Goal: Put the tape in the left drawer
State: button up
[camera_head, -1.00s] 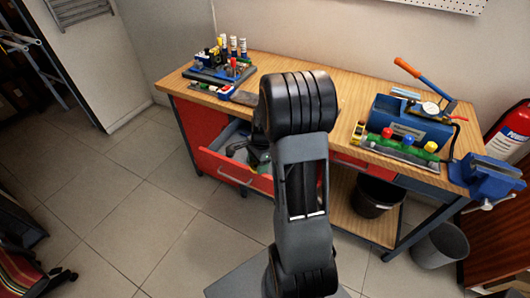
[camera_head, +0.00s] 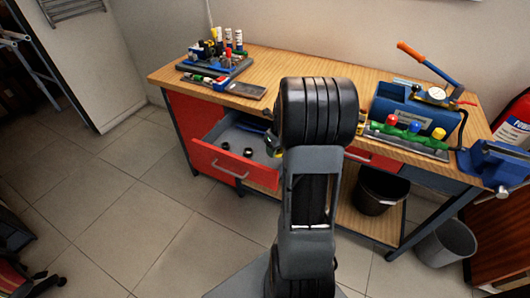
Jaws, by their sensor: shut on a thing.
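The left drawer (camera_head: 215,160) is red with a grey inside and stands pulled open under the workbench's left end. Two small black ring-shaped things (camera_head: 248,152) lie apart on its floor, and a blue thing (camera_head: 250,127) lies towards its back. I cannot tell whether either ring is the tape. My arm fills the middle of the picture. Only a dark, greenish edge of my gripper (camera_head: 272,144) shows left of the arm, by the drawer's right side. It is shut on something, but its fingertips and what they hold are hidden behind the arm.
The wooden workbench (camera_head: 262,64) holds a rack of bottles and tools (camera_head: 216,62) at left, a blue pump box (camera_head: 412,108) and a vise (camera_head: 492,162) at right. A black bucket (camera_head: 376,192) stands on the lower shelf, a grey bin (camera_head: 440,244) on the floor.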

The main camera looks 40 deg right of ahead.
send_over(265, 159)
notch_tip(265, 159, down, 7)
jog(key=shift+f, duration=0.1)
jog(key=shift+s+f, duration=0.1)
jog(key=shift+f, duration=1.3)
jog(key=shift+f, duration=0.15)
jog(key=o, duration=1)
jog(key=shift+c, duration=0.2)
